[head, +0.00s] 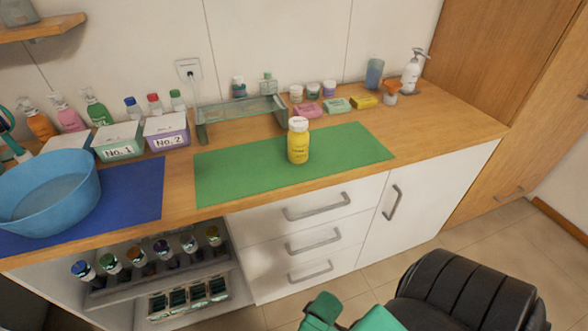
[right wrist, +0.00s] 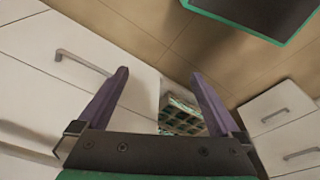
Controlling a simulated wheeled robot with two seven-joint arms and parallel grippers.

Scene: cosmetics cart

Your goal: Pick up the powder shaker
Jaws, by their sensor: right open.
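A yellow bottle with a white cap (head: 298,140), which looks like the powder shaker, stands upright on the green mat (head: 230,178) on the wooden counter. My right gripper (right wrist: 160,75) shows in the right wrist view with its two purple fingers spread and nothing between them. It faces the floor and the cabinet fronts below the counter, well away from the bottle. The bottle is not visible in the right wrist view. My left gripper is in neither view.
A blue basin (head: 48,190) sits at the left, beside boxes labelled No.1 (head: 118,143) and No.2 (head: 166,131). A small grey-green stand (head: 240,108) is just behind the bottle's left. A black padded chair (head: 465,292) is at the lower right. The mat around the bottle is clear.

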